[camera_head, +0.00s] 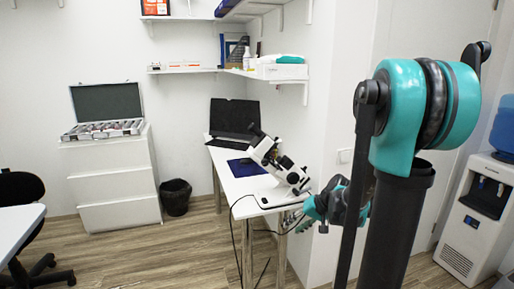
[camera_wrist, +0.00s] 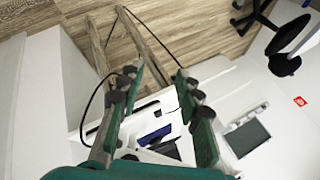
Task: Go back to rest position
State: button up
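My gripper (camera_head: 312,207) shows in the head view at the end of my teal and black arm, near the front right corner of the narrow white table (camera_head: 232,188). In the wrist view my gripper (camera_wrist: 157,76) has its two teal and black fingers spread apart, with nothing held between them. A white microscope-like instrument (camera_head: 266,156) stands on the table, left of and behind my gripper. I cannot tell from these views whether my gripper touches the table's edge.
A black laptop (camera_head: 234,117) and a blue mat (camera_head: 243,168) are on the table. Cables hang at its front. An open lens case (camera_head: 104,128) sits on white drawers (camera_head: 113,183). A bin (camera_head: 175,197), black chair (camera_head: 20,187) and water cooler (camera_head: 480,205) stand around. The middle floor is clear.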

jog(key=s+d+f+h, duration=0.2)
jog(key=s+h, duration=0.1)
jog(key=s, duration=0.6)
jog(key=s+d+f+n+h, duration=0.1)
jog(key=s+d+h, duration=0.1)
jog(key=s, duration=0.6)
jog(key=shift+s+d+f+h, duration=0.35)
jog(key=shift+d+f+h, duration=0.05)
jog(key=shift+d, duration=0.2)
